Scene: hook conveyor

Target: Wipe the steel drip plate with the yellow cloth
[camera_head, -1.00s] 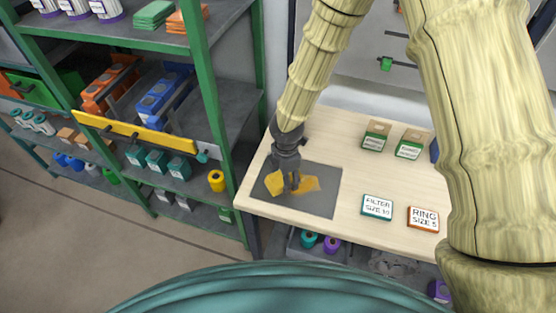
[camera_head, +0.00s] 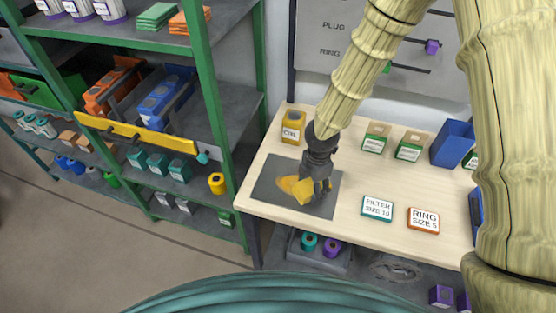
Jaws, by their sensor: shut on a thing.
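The steel drip plate (camera_head: 268,188) is a flat dark grey sheet at the left end of the wooden table. An orange-yellow stain (camera_head: 288,184) shows on its middle. My gripper (camera_head: 315,190) is over the right part of the plate, shut on the yellow cloth (camera_head: 302,192). The cloth hangs at the fingers, at or close to the plate surface, and overlaps the right side of the stain. Whether it touches the plate is hard to tell. My gripper hides part of the plate's right side.
A yellow box (camera_head: 293,127) stands behind the plate. A filter card (camera_head: 377,208) and a ring card (camera_head: 423,220) lie to the right. Small green-labelled boxes (camera_head: 376,138) and a blue bin (camera_head: 452,143) stand farther back. A green-framed shelf (camera_head: 213,100) stands left of the table.

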